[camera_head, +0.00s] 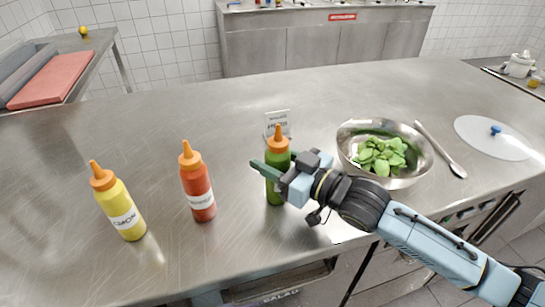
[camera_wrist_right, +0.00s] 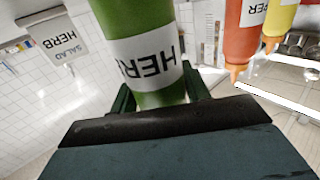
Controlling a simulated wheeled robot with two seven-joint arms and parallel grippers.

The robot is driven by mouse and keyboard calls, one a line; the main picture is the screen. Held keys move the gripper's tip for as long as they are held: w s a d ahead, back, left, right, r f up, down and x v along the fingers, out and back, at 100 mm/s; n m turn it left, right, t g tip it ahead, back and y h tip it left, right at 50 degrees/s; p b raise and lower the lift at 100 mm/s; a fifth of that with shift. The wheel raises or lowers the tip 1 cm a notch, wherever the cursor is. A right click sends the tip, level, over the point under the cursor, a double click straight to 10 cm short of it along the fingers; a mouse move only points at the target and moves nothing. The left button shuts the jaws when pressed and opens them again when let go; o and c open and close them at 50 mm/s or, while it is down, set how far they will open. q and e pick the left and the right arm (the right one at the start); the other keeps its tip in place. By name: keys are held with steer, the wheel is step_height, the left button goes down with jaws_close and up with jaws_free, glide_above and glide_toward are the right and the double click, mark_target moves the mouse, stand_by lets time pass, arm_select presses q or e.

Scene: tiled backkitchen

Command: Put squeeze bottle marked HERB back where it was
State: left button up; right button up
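The green HERB squeeze bottle (camera_head: 275,188) with an orange cap is upright on the right side of the bottle row in the head view. My left gripper is out of view.
A red bottle (camera_head: 199,188) and a yellow bottle (camera_head: 120,209) stand to the left on the steel counter (camera_head: 200,265). A metal bowl of green leaves (camera_head: 415,172), a spoon (camera_head: 441,150) and a glass lid (camera_head: 485,142) are to the right. The counter's left middle is clear.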

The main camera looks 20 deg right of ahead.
steer(key=o, duration=0.4)
steer(key=shift+c, duration=0.2)
steer(key=shift+r, duration=0.1)
steer(key=shift+d+r, duration=0.1)
steer(key=v, duration=1.2)
steer(key=shift+p, duration=0.3)
